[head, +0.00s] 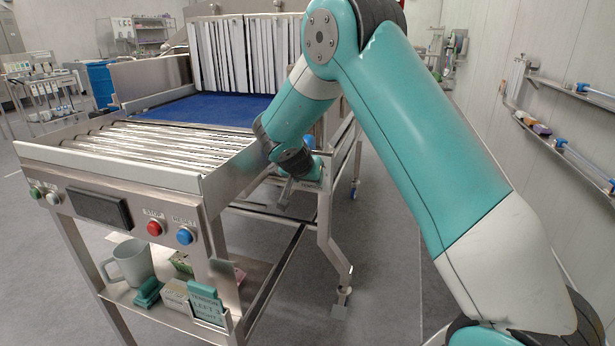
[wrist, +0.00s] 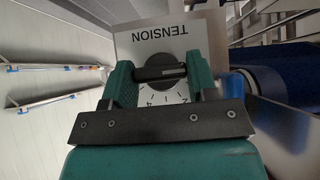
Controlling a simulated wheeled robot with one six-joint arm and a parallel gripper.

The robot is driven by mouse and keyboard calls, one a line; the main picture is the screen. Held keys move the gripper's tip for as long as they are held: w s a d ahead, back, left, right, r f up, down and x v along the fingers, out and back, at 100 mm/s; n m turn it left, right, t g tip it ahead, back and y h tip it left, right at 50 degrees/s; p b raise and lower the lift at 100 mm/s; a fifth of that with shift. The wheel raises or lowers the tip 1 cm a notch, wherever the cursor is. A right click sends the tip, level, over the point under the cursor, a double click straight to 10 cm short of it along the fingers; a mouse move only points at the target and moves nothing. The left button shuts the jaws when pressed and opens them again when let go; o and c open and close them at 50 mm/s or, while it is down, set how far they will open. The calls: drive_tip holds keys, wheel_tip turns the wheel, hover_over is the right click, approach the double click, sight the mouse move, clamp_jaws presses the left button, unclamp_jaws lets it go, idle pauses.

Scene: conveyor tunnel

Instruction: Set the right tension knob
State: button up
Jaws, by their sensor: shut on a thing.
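The right tension knob (wrist: 160,74) is a black bar-grip knob on a pale plate (wrist: 143,45) marked TENSION, which appears upside down in the wrist view. My gripper (wrist: 161,80) has its teal fingers on either side of the knob and is shut on it. Dial numbers and tick marks show below the knob, partly covered by my gripper. I cannot tell which number the knob points at. In the head view my arm reaches down along the right side of the conveyor, and the knob is hidden there.
The conveyor has metal rollers (head: 165,140), a blue belt (head: 205,109) and strip curtains (head: 245,55). Its front panel holds a red STOP button (head: 154,228) and a blue RESET button (head: 185,236). Below, a shelf carries a mug (head: 131,262) and a teal TENSION card (head: 205,301). Floor is clear at right.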

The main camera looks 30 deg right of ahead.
drive_tip(key=shift+s+f, duration=0.1)
drive_tip(key=shift+f, duration=0.05)
drive_tip(key=o, duration=0.9)
drive_tip(key=shift+a+r, duration=0.1)
drive_tip(key=shift+r, duration=0.15)
drive_tip(key=v, duration=1.7)
drive_tip(key=shift+s+b, duration=0.1)
drive_tip(key=shift+b, duration=0.3)
